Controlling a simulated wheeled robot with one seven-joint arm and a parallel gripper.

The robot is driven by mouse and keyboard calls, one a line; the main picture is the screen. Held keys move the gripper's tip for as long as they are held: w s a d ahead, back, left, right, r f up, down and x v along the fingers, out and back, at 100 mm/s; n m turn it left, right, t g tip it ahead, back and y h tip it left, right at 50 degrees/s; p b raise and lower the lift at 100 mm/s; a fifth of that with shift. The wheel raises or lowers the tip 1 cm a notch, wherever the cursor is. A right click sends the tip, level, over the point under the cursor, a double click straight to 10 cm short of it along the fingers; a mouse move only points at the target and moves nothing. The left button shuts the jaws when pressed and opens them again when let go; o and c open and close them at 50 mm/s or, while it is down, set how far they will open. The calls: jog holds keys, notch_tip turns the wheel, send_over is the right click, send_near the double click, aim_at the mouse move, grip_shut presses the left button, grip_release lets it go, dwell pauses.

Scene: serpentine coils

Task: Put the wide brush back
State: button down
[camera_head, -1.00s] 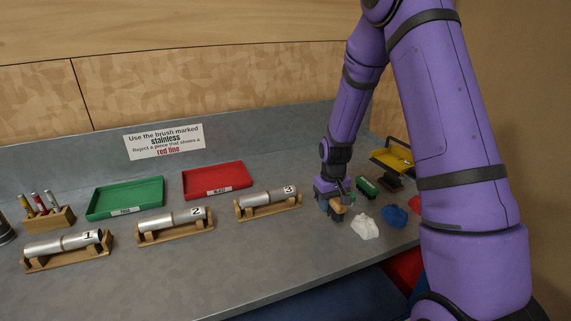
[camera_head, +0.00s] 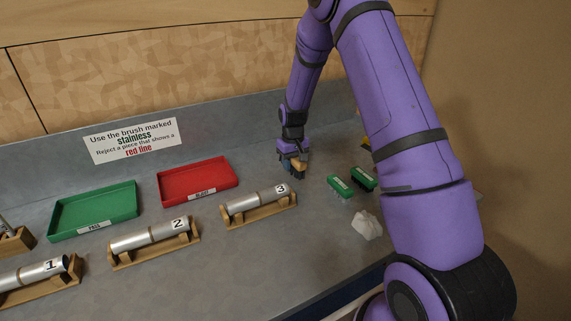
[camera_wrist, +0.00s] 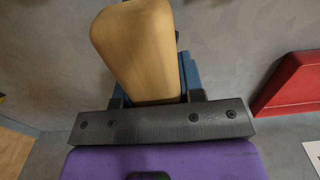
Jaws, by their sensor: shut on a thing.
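My gripper (camera_head: 293,168) is shut on a wooden-backed brush (camera_head: 299,165), just above or at the grey bench, behind and right of tube 3. The brush's tan block fills the top middle of the wrist view (camera_wrist: 138,50), between blue fingers. Dark bristles seem to show under it in the head view. Two green-backed brushes with white labels, a near one (camera_head: 340,187) and a far one (camera_head: 364,179), lie to the right of my gripper. No width marking is readable, so I cannot tell by label which brush is the wide one.
Tube 3 (camera_head: 257,200), tube 2 (camera_head: 150,235) and tube 1 (camera_head: 35,274) lie on wooden cradles. A red reject tray (camera_head: 197,183) and a green pass tray (camera_head: 95,211) stand behind. A white crumpled lump (camera_head: 367,225) lies at right.

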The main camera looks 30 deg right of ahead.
jog(key=w, duration=0.6)
jog(key=shift+d+f, duration=0.3)
jog(key=shift+d, duration=0.1)
jog(key=shift+f, duration=1.75)
jog(key=c, duration=0.7)
grip_release()
jog(key=shift+f, duration=0.1)
jog(key=shift+c, duration=0.2)
